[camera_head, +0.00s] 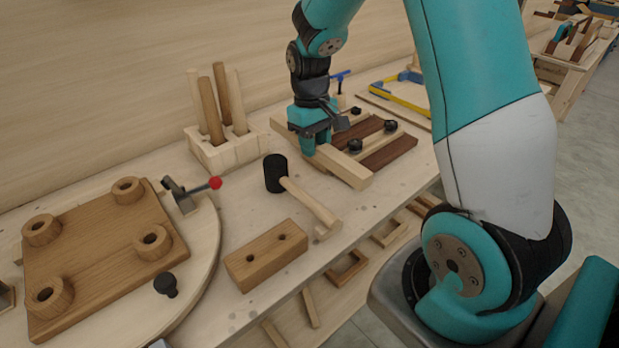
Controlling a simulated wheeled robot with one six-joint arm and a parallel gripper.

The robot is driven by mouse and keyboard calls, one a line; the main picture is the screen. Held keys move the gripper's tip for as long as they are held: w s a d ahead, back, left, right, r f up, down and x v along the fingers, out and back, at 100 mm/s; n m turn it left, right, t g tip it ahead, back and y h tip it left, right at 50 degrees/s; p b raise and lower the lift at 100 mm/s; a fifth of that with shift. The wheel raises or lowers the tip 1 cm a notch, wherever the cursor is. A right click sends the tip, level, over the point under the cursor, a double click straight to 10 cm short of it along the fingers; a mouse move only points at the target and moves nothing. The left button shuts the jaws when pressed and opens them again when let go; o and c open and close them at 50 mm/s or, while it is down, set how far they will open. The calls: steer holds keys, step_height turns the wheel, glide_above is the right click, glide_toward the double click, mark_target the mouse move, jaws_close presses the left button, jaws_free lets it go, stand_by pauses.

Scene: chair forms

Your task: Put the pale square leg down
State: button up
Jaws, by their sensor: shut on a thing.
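The pale square leg (345,168) is a light wooden bar at the middle right of the bench. The leg slants toward the front right, close over the bench beside the slatted fixture. I cannot tell whether its underside touches the bench. The gripped part is partly hidden by the jaws.
A fixture with dark slats (388,152) and black knobs lies right of the leg. A mallet (310,202) and a two-hole block (265,255) lie in front. A leg rack (225,152) stands left. The socketed seat board (95,262) lies further left.

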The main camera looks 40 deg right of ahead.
mark_target(315, 189)
step_height(315, 189, down, 11)
steer(key=shift+r+p, duration=0.2)
steer(key=shift+p, duration=0.2)
steer(key=shift+f, duration=0.1)
steer(key=o, duration=1)
